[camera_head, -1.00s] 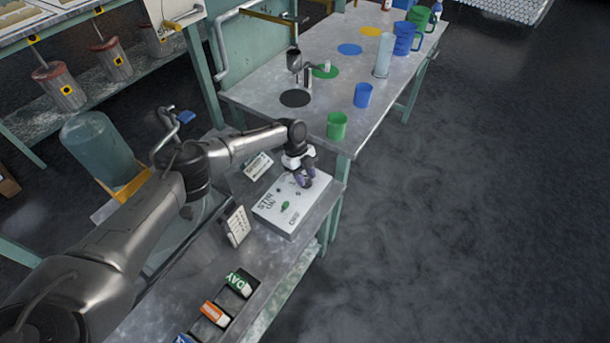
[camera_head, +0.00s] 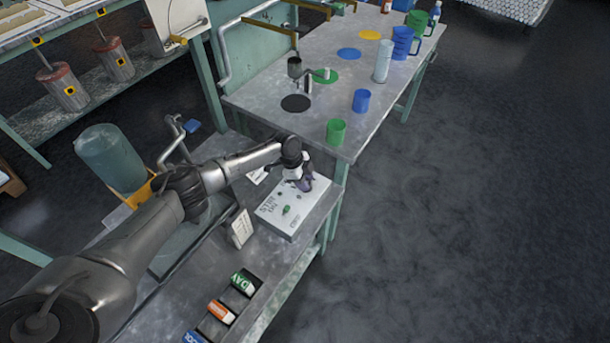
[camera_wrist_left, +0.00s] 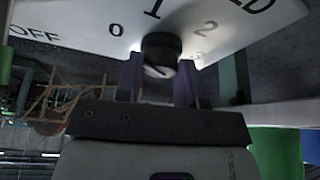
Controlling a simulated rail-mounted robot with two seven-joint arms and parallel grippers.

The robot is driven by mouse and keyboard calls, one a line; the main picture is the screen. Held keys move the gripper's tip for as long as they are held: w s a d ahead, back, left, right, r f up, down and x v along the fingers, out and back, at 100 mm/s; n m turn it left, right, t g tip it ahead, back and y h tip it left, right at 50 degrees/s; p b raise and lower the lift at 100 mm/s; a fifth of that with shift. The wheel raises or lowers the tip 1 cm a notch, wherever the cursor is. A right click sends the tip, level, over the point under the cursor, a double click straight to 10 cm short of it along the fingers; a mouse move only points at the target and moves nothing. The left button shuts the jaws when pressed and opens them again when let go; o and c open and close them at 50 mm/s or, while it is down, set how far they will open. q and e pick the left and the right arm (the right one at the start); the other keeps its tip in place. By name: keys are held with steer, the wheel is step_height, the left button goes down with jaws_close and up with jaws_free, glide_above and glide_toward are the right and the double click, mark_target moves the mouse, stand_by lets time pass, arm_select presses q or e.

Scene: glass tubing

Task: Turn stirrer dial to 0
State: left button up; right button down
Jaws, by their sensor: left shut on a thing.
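The stirrer box (camera_head: 283,219) is a pale panel with dark lettering and a green switch (camera_head: 286,210), on the near bench. My left gripper (camera_head: 304,184) is over its far right part and hides the dial there. In the left wrist view, the black round dial (camera_wrist_left: 161,50) sits between the two dark fingers of the gripper (camera_wrist_left: 160,80), which are shut on it. The panel (camera_wrist_left: 80,20) shows OFF, 0, 1 and 2 around the dial. A pale mark shows on the dial's lower face; I cannot tell its setting. My right gripper is not in view.
A small sign (camera_head: 241,229) stands left of the box. A tray (camera_head: 252,303) with labelled blocks lies nearer. A green cup (camera_head: 336,131) and blue cup (camera_head: 361,100) stand on the far table. Open floor lies to the right.

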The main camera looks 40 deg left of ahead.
arm_select(q)
steer(key=n+p, duration=0.2)
steer(key=n+t+p, duration=0.1)
steer(key=n, duration=0.1)
steer(key=shift+s+d+r+y+p, duration=0.1)
steer(key=shift+d+r+y+p, duration=0.1)
steer(key=shift+y+p, duration=0.2)
steer(key=shift+f+n+t+y+p, duration=0.15)
steer(key=shift+n+t+y+p, duration=0.25)
steer(key=shift+n+p, duration=0.6)
steer(key=shift+a, duration=0.1)
steer(key=o, duration=0.9)
